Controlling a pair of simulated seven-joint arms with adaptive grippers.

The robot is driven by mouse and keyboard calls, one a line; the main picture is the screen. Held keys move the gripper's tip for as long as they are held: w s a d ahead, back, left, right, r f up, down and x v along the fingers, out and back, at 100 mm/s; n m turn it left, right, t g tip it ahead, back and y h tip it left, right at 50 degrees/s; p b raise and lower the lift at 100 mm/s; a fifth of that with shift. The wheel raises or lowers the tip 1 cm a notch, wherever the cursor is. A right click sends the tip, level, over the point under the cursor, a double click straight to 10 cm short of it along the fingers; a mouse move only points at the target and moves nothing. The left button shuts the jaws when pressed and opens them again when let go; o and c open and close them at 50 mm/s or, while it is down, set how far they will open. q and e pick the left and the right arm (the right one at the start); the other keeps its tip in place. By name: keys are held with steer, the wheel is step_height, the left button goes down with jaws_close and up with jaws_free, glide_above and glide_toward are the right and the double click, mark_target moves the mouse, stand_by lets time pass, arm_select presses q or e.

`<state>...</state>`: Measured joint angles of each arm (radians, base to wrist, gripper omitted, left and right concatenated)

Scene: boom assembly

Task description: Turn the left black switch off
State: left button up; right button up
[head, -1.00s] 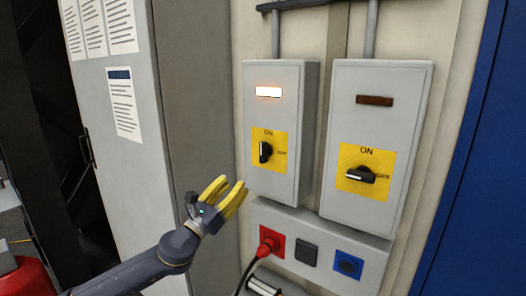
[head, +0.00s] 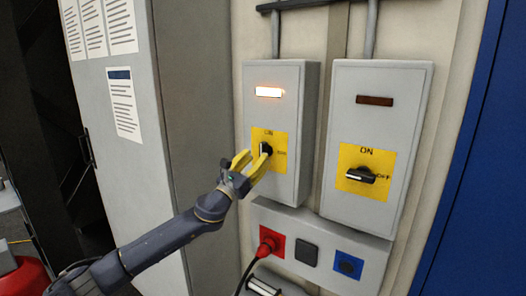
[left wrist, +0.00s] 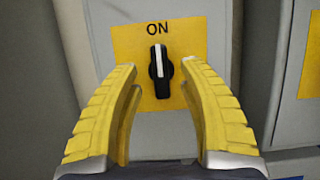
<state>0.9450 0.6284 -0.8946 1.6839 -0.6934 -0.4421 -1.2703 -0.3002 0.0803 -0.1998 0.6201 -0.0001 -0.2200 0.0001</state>
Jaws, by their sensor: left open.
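The left black switch (head: 264,150) sits on a yellow plate (head: 284,163) on the left grey box (head: 277,115). In the left wrist view the switch (left wrist: 160,72) stands upright, its white mark pointing up to ON. The lamp (head: 269,92) above it glows. My left gripper (head: 255,160) is open in front of the plate and partly hides the switch in the head view. In the left wrist view its yellow fingers (left wrist: 160,75) spread on either side of the switch, apart from it. My right gripper is not in view.
The right grey box (head: 382,120) has a dark lamp (head: 375,100) and a black switch (head: 360,174) turned toward OFF. Below is a socket panel (head: 325,235) with a red plug (head: 270,242). A grey cabinet (head: 125,170) stands at the left.

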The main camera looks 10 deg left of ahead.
mark_target(261, 152)
arm_select(q)
steer(key=shift+x, duration=2.3)
jaws_close()
